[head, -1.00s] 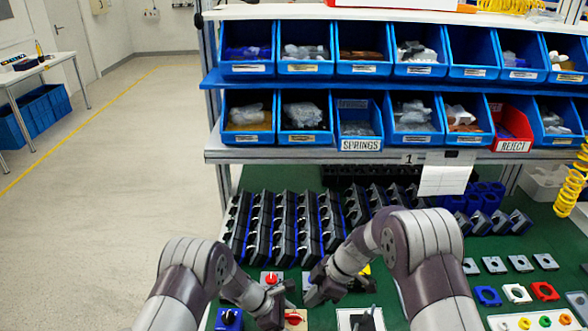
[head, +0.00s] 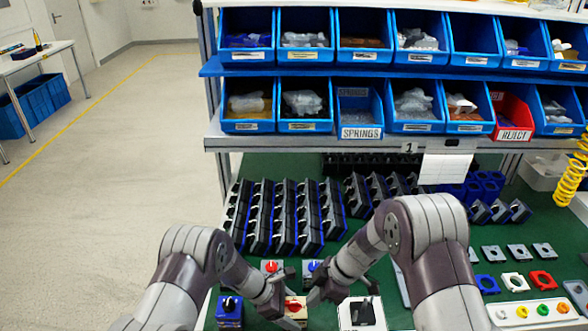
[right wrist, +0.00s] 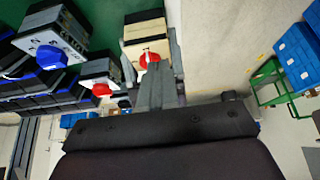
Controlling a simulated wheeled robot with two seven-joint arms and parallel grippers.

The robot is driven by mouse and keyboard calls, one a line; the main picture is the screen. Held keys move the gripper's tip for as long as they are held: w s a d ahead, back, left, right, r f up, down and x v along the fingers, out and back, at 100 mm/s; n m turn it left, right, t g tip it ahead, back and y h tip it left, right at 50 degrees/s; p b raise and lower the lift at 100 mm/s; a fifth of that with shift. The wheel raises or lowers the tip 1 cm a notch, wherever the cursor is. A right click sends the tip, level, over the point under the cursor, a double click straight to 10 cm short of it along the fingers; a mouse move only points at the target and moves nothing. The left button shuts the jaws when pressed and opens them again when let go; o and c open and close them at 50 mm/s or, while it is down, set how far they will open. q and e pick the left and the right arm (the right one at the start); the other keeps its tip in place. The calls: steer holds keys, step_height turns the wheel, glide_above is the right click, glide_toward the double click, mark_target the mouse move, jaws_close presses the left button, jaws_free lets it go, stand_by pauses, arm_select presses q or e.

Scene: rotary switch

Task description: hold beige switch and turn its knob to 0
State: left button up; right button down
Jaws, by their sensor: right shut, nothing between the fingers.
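The beige switch (head: 293,316) with a red knob (head: 292,305) sits at the front of the green table between my grippers. In the right wrist view the beige switch (right wrist: 145,30) shows above the fingertips, with its red knob (right wrist: 149,59) close to them; contact cannot be told. My right gripper (head: 314,297) is shut and empty, just right of the switch; its fingers (right wrist: 160,82) show together in the wrist view. My left gripper (head: 276,300) is at the switch's left side. Its fingers are small and partly hidden, so its grip cannot be told. The knob's exact setting is unreadable.
A blue switch (head: 229,313) stands left of the beige one, and a white switch (head: 361,314) with a dark handle stands right. Red-knob (head: 270,266) and blue-knob (head: 312,266) switches stand behind. Rows of dark parts (head: 285,215) fill the table farther back.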

mark_target(294, 304)
steer(key=shift+f, duration=1.35)
steer(key=shift+w+a, duration=0.25)
steer(key=shift+a, duration=0.3)
steer(key=shift+w+d, duration=0.1)
steer(key=shift+w, duration=0.15)
steer(key=shift+w, duration=0.8)
steer(key=shift+w, duration=0.1)
stand_by(0.4)
